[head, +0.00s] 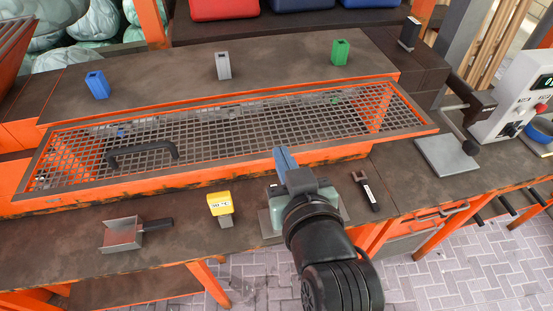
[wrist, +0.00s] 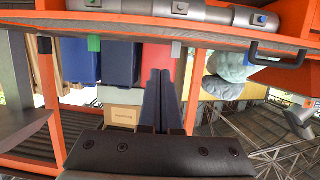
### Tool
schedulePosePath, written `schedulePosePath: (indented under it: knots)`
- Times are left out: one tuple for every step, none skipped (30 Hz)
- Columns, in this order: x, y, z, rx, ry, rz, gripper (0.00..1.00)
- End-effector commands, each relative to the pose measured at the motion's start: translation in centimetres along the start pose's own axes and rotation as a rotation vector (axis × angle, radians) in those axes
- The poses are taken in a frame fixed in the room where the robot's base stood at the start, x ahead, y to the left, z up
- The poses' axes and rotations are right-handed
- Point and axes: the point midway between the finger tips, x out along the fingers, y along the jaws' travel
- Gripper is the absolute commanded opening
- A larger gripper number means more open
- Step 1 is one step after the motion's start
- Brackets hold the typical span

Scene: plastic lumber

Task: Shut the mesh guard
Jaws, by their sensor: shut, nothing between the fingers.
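The mesh guard (head: 215,132) is a dark wire grid in a grey frame with orange edges, over the long orange trough in the bench. A black handle (wrist: 285,52) also shows at upper right in the wrist view. My gripper (head: 284,158) is shut and empty, its fingertips by the guard's front edge, well right of the handle. The fingers (wrist: 158,100) are together in the wrist view.
Blue (head: 96,85), grey (head: 223,66) and green (head: 340,52) blocks stand behind the guard. A yellow-topped gauge (head: 220,204), a scoop (head: 122,234) and a black tool (head: 366,192) lie on the front bench. A white control box (head: 512,95) stands at right.

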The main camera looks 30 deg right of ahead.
Motion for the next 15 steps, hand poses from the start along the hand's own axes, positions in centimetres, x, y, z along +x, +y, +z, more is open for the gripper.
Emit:
schedulePosePath:
  knots:
    - [0.8,0.0,-0.5,0.001,-0.002,-0.002,0.00]
    - [1.4,0.0,-0.5,0.001,0.000,-0.002,0.00]
    - [2.1,-0.1,-0.5,0.001,-0.001,-0.002,0.00]
    - [2.6,-0.1,-0.5,0.001,0.000,-0.002,0.00]
    - [3.1,-0.1,-0.5,0.001,-0.001,-0.002,0.00]
    - [3.8,0.0,-0.5,0.001,0.000,-0.001,0.00]
    - [4.3,0.0,-0.5,0.001,-0.001,-0.001,0.00]
    - [4.8,0.0,-0.5,0.000,0.000,-0.001,0.00]
    - [5.3,0.0,-0.5,0.000,0.000,-0.001,0.00]
    - [5.3,0.0,0.5,0.001,-0.006,-0.001,0.00]
    - [5.4,0.0,1.1,0.001,-0.007,-0.001,0.00]
    - [5.5,-0.1,1.6,0.001,-0.005,-0.001,0.00]
    - [5.5,-0.1,2.0,0.001,-0.005,-0.001,0.00]
    - [5.7,-0.1,2.3,0.001,-0.004,-0.001,0.00]
    - [5.8,-0.1,2.6,0.000,-0.003,-0.001,0.00]
